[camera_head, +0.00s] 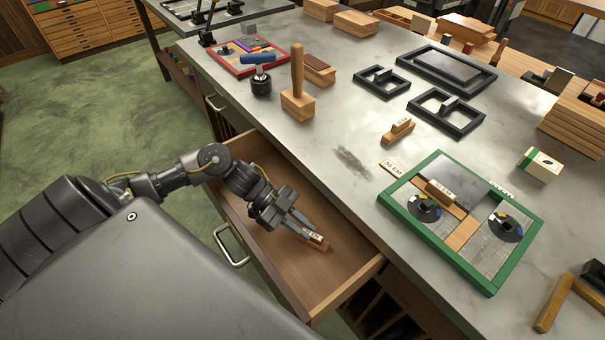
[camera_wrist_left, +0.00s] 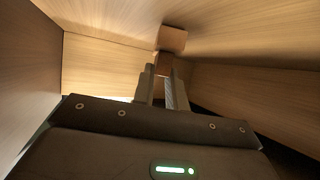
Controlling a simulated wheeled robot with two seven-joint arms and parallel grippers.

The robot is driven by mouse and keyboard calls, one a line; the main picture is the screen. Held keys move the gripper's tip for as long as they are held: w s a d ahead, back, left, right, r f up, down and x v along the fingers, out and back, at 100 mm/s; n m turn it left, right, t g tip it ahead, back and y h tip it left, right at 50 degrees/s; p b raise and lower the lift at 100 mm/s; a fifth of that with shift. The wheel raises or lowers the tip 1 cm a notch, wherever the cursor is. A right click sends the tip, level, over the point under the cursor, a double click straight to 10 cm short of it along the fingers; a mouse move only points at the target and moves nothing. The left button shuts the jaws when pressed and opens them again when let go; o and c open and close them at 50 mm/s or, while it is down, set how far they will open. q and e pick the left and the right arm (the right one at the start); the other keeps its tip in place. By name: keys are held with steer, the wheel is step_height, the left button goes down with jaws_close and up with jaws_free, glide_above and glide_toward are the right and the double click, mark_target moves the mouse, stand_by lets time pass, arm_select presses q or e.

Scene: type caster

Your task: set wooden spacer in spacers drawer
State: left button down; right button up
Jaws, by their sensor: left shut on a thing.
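The open wooden drawer (camera_head: 352,262) juts out from the front of the workbench. My left gripper (camera_head: 305,232) is inside it, shut on a small wooden spacer (camera_head: 318,243) with a pale label on it. In the left wrist view the spacer (camera_wrist_left: 172,39) sits between the fingertips (camera_wrist_left: 163,75), with the drawer's wooden walls (camera_wrist_left: 225,88) around it. Whether the spacer touches the drawer floor I cannot tell. My right gripper is not in view.
The grey benchtop (camera_head: 345,195) borders the drawer. On it are a green-framed tray (camera_head: 408,190), a labelled wooden block (camera_head: 397,132), a wooden mallet-like tool (camera_head: 298,100), black frames (camera_head: 445,112) and a red-rimmed tray (camera_head: 238,72). The drawer shows no other objects.

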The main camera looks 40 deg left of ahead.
arm_select(q)
steer(key=shift+f, duration=0.2)
steer(key=c, duration=1.4)
jaws_free()
steer(key=shift+r, duration=0.2)
steer(key=v, duration=0.7)
steer(key=shift+a+r+b, duration=0.15)
steer(key=shift+a+b, duration=0.05)
steer(key=shift+b, duration=0.2)
